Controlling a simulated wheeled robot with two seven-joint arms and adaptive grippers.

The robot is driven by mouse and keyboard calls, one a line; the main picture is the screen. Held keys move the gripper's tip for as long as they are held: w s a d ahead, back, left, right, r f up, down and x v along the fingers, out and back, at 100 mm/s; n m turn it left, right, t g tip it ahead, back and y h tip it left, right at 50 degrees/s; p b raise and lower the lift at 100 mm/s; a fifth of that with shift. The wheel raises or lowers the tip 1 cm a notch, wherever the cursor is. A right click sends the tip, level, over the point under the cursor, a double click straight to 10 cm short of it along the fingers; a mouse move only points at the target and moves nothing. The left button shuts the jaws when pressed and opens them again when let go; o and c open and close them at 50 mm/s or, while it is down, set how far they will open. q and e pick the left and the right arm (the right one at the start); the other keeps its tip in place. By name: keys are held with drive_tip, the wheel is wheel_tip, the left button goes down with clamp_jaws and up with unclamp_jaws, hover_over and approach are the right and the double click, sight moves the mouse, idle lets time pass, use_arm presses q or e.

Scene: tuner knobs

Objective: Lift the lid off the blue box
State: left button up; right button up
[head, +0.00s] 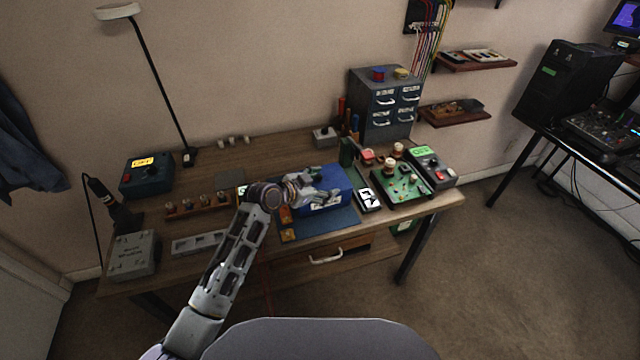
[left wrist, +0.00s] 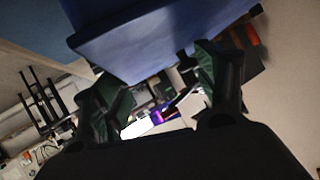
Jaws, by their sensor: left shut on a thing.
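The blue box (head: 347,195) stands on the blue mat (head: 343,221) near the front edge of the bench. Its blue lid (head: 338,173) shows behind and beside my left gripper. My left gripper (head: 325,196) is over the box, its arm coming in from the left. In the left wrist view my two dark fingers (left wrist: 160,88) are apart, with a large blue surface (left wrist: 155,35) close to them. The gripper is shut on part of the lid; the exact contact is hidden. Whether lid and box are apart cannot be told. My right gripper is out of view.
A green circuit board (head: 403,187) and a small black-and-white device (head: 368,198) lie right of the box. A drawer cabinet (head: 387,103) stands behind. A row of knobs (head: 200,203) and a grey box (head: 133,255) are at the left.

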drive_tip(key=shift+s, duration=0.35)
use_arm(q)
wheel_tip(320, 180, up, 10)
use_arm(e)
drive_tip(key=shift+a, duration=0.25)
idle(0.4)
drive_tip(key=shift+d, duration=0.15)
